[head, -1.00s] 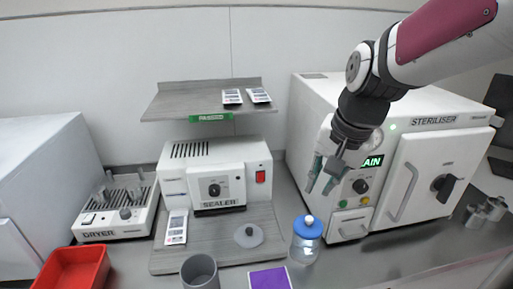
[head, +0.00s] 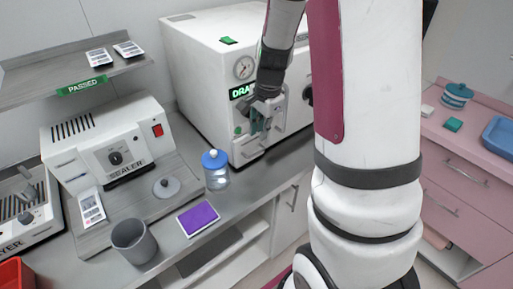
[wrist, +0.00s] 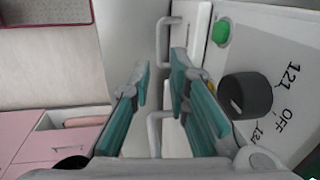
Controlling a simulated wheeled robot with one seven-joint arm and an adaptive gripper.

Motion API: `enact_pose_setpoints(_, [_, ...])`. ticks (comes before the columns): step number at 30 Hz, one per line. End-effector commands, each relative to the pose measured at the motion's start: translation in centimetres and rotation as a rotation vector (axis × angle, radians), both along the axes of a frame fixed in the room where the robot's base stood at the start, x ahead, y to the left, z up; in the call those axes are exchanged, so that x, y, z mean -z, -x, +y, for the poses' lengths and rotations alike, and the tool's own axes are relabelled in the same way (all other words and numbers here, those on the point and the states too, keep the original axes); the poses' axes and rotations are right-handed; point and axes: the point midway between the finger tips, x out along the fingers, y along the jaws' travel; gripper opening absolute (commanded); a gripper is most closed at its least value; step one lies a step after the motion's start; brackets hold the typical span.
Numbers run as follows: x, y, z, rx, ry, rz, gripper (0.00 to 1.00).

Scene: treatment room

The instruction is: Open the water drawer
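The white steriliser (head: 200,75) stands on the counter, its lit green sign partly hidden and reading "DRA". The small water drawer (head: 243,154) is low on its front panel, partly behind my gripper. My gripper (head: 262,122) is in front of the panel, just above the drawer front. In the wrist view my gripper (wrist: 160,78) is open, with two teal fingers apart. A white handle bar (wrist: 162,42) runs into the gap between the fingertips. I cannot tell if either finger touches it. A black knob (wrist: 245,95) and green button (wrist: 221,32) are beside the right finger.
A blue-capped bottle (head: 216,170) stands close left of the drawer. A purple pad (head: 198,218), grey cup (head: 134,242) and sealer (head: 105,145) are further left. Pink cabinets (head: 465,185) stand at the right. My arm hides the steriliser's right side.

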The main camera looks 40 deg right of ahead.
Motion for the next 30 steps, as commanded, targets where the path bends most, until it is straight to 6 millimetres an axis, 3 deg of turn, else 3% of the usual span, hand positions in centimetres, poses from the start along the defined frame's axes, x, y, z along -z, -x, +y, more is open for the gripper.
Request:
enact_pose_setpoints(6, [4.4, -0.6, 0.1, 0.000, -0.002, 0.005, 0.17])
enact_pose_setpoints(13, [7.5, -1.2, 0.1, -0.002, 0.000, 0.003, 0.17])
enact_pose_setpoints(27, [8.7, -1.5, 0.1, -0.002, 0.000, 0.000, 0.17])
enact_pose_setpoints(30, [8.7, -1.5, 0.1, -0.002, 0.000, 0.000, 0.00])
